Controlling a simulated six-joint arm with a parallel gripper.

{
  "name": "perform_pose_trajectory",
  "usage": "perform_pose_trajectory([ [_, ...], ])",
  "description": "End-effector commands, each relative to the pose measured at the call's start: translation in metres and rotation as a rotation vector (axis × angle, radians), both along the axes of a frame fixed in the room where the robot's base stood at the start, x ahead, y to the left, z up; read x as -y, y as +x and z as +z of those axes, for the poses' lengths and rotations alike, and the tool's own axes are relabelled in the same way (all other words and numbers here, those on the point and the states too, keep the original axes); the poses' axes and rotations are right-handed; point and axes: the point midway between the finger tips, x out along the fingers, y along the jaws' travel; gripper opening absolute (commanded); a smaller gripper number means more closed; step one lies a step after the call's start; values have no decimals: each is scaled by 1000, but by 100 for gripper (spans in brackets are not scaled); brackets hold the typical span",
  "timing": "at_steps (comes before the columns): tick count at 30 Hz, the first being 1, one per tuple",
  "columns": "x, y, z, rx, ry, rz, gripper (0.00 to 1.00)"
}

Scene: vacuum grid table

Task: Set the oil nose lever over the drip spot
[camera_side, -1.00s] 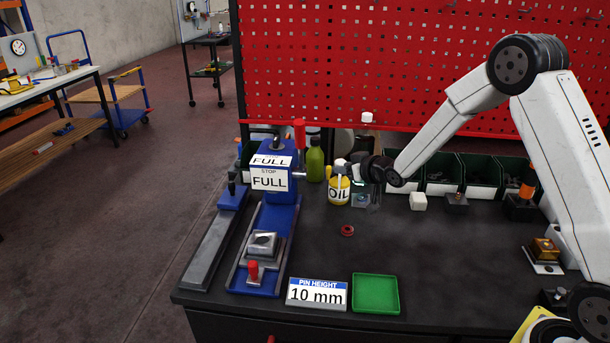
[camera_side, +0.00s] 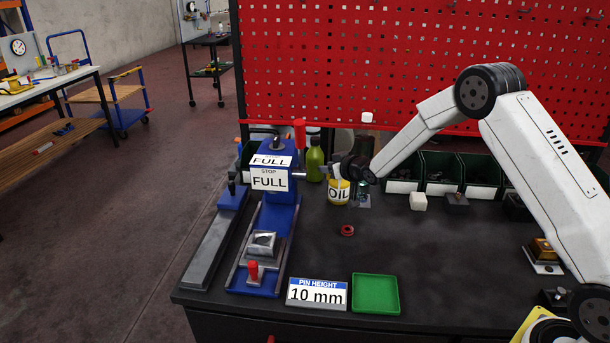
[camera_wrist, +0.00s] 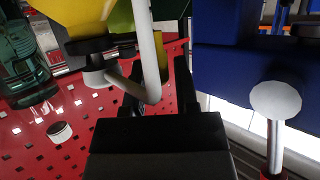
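The yellow can (camera_side: 338,192) marked OIL stands on the dark table right of the blue press. My gripper (camera_side: 345,168) is at the top of the can and hides part of it. In the wrist view the yellow can (camera_wrist: 82,18) shows at the upper left, with a bent white nose lever (camera_wrist: 152,55) beside it. My dark fingers (camera_wrist: 157,95) are apart there, with the lever by the gap; contact cannot be told. A small red ring (camera_side: 347,230) lies in front of the can; I cannot tell if it marks the drip spot.
The blue press (camera_side: 268,205) with its FULL labels stands close on the left; its white-knobbed handle (camera_wrist: 276,100) is near in the wrist view. A green bottle (camera_side: 315,160) is behind. A green tray (camera_side: 375,294) and a 10 mm sign (camera_side: 317,294) are in front.

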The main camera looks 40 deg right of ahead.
Motion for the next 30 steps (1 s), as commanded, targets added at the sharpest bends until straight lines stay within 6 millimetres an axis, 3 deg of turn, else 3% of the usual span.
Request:
perform_pose_trajectory([
  [7,0,0,0,0,0,0,34],
  [10,0,0,0,1,0,0,2],
  [11,0,0,0,1,0,0,0],
  [30,0,0,1,2,1,-1,0],
])
